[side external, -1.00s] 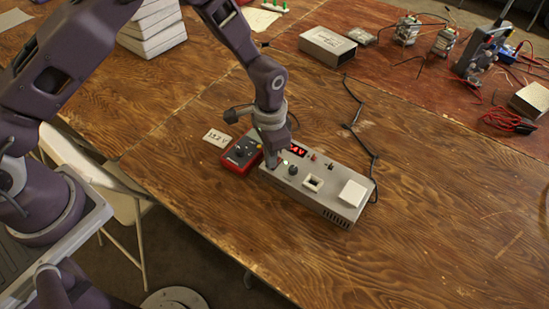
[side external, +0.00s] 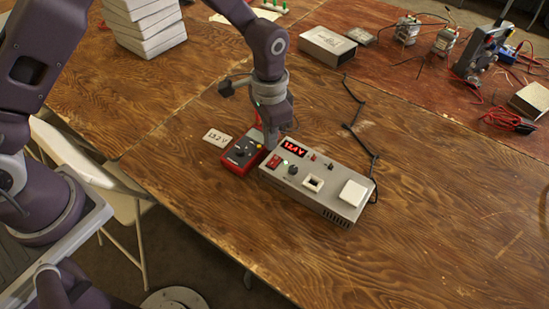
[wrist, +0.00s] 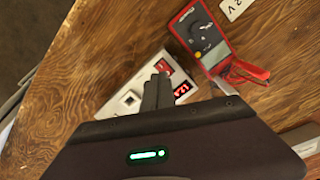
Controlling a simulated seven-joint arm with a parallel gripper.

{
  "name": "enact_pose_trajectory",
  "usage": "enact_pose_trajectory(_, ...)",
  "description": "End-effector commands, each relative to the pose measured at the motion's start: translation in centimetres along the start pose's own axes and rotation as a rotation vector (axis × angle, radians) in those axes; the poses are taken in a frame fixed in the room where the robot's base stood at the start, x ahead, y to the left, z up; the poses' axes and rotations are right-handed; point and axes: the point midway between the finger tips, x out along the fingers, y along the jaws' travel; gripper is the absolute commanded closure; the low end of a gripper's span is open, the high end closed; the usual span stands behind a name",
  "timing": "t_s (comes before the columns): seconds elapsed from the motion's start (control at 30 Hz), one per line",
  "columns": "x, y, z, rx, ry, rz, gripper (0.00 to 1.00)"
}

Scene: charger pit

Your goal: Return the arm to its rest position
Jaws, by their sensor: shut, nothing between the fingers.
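My gripper (side external: 270,140) is shut and empty in the side view. Its fingertips are above the far left end of a grey power supply box, close to the red meter. I cannot tell exactly how high they are. In the wrist view my gripper's fingers (wrist: 157,92) are together, over the power supply.
A card reading 13.2 V (side external: 216,138) lies left of the meter. A black cable (side external: 358,130) runs behind the power supply. Grey boxes and motors (side external: 407,30) stand on the reddish surface at the back right. The wooden table's front right is clear.

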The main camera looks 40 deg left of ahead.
Motion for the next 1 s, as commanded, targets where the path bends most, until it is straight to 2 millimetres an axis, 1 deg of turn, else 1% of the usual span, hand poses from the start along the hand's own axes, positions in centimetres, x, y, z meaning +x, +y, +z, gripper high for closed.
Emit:
enact_pose_trajectory(0.07, -0.1, 0.0, 0.0, -0.001, 0.001, 0.000, 1.00)
enact_pose_trajectory(0.13, -1.3, -0.3, 0.2, -0.011, 0.013, -0.003, 1.00)
enact_pose_trajectory(0.17, -2.4, -0.5, 0.3, -0.022, 0.025, -0.006, 1.00)
enact_pose_trajectory(0.27, -8.7, -1.7, 2.2, -0.084, 0.088, -0.022, 1.00)
enact_pose_trajectory(0.3, -11.6, -2.1, 3.6, -0.118, 0.119, -0.030, 1.00)
enact_pose_trajectory(0.37, -15.7, -2.5, 6.2, -0.172, 0.165, -0.042, 1.00)
enact_pose_trajectory(0.4, -18.1, -2.6, 8.3, -0.206, 0.197, -0.050, 1.00)
enact_pose_trajectory(0.47, -21.2, -2.5, 11.6, -0.262, 0.247, -0.064, 1.00)
enact_pose_trajectory(0.5, -22.8, -2.2, 14.0, -0.298, 0.280, -0.073, 1.00)
enact_pose_trajectory(0.53, -23.8, -1.9, 15.8, -0.326, 0.306, -0.080, 1.00)
enact_pose_trajectory(0.6, -25.3, -1.1, 19.8, -0.385, 0.361, -0.095, 1.00)
enact_pose_trajectory(0.7, -25.7, 0.2, 24.1, -0.452, 0.422, -0.112, 1.00)
enact_pose_trajectory(0.73, -25.7, 0.5, 25.1, -0.468, 0.436, -0.116, 1.00)
enact_pose_trajectory(0.8, -25.4, 1.1, 26.6, -0.494, 0.461, -0.123, 1.00)
enact_pose_trajectory(0.83, -25.3, 1.2, 27.1, -0.502, 0.468, -0.125, 1.00)
enact_pose_trajectory(0.9, -25.1, 1.5, 27.7, -0.512, 0.478, -0.128, 1.00)
enact_pose_trajectory(1.0, -25.1, 1.5, 27.8, -0.515, 0.479, -0.128, 1.00)
